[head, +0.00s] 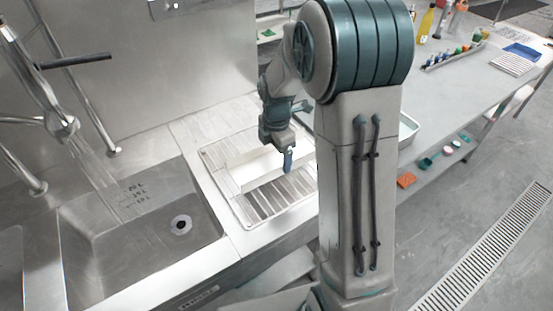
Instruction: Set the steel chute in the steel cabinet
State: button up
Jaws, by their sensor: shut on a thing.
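The steel chute (240,173) looks like a pale, bright open channel with raised side walls. It is at the ribbed drainboard right of the sink. My gripper (288,163) points down at the chute's right part and is shut on it, seemingly at a side wall. The fingers hide the exact contact. I cannot tell whether the chute rests on the drainboard or is slightly above it. No steel cabinet can be clearly made out in this view.
A steel sink basin (150,235) lies to the left, with a tap (62,125) over it. The ribbed drainboard (262,208) has a raised rim. A pale tray (408,127) is behind my arm. Bottles and small items stand on the long table (460,85) at right.

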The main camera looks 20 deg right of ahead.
aim_at(276, 161)
jog(key=shift+f+p, duration=0.35)
jog(key=shift+f, duration=1.4)
jog(key=o, duration=1.1)
jog(key=shift+c, duration=0.2)
jog(key=shift+f, duration=0.1)
